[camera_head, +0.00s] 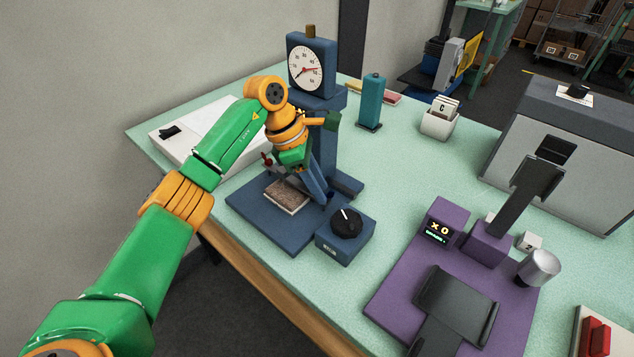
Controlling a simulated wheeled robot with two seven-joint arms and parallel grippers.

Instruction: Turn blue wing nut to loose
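A blue gauge stand (325,150) with a round white dial (305,66) stands at the left of the bench. My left arm reaches in front of it. My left gripper (314,186) points down and right, close against the stand's column and above its base. Its fingers blend with the blue stand, so I cannot see whether they are open or shut. I cannot clearly make out the blue wing nut; my wrist covers part of the stand. A small red part (266,160) shows left of my wrist. My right gripper is not in view.
A brown sample block (287,196) lies on the stand's base. A blue box with a black knob (346,222) stands in front. A teal post (371,102) and white card holder (440,121) are behind. A purple device (400,292) is at right. Green bench surface between is clear.

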